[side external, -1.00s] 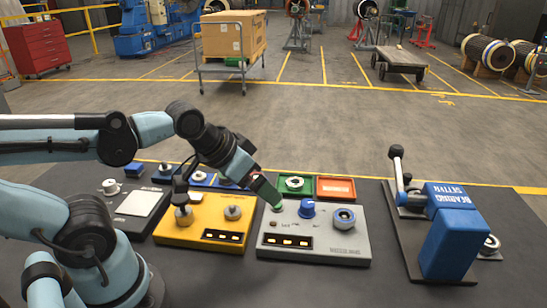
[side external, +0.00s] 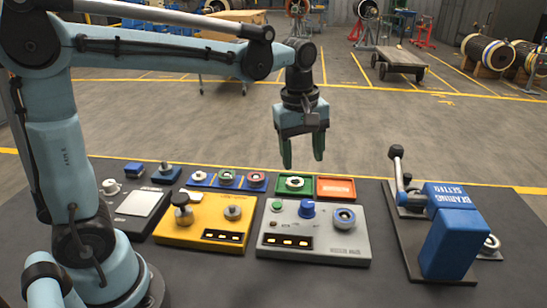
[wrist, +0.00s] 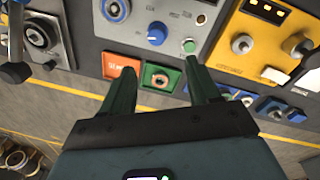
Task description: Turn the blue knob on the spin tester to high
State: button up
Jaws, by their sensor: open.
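The blue knob (side external: 307,209) stands on the top face of the grey spin tester (side external: 335,232). It also shows in the wrist view (wrist: 156,34), near the top middle. Its marks are too small to read, so I cannot tell its setting. A green button (side external: 277,205) is left of the knob, and a round metal spindle (side external: 344,216) is right of it. My gripper (side external: 303,162) is open and empty, fingers pointing down. It hangs in the air above the far side of the tester, apart from the knob. Both fingers (wrist: 160,78) show in the wrist view.
The green tray (side external: 295,191) with a ring part and the orange tray (side external: 336,187) lie just behind the tester. A yellow box (side external: 190,236) with knobs stands at its left. The blue bearing press (side external: 449,235) with a lever stands at the right.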

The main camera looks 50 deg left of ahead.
aim_at(308, 203)
jog(key=f+n, duration=0.1)
jog(key=f, duration=0.3)
jog(key=w+f+n, duration=0.1)
jog(key=f, duration=0.3)
jog(key=w+f+n+g, duration=0.1)
jog(key=f, duration=0.4)
jog(key=shift+w+d, duration=0.15)
jog(key=shift+d, duration=0.1)
jog(key=c, duration=1)
jog(key=shift+c, duration=0.2)
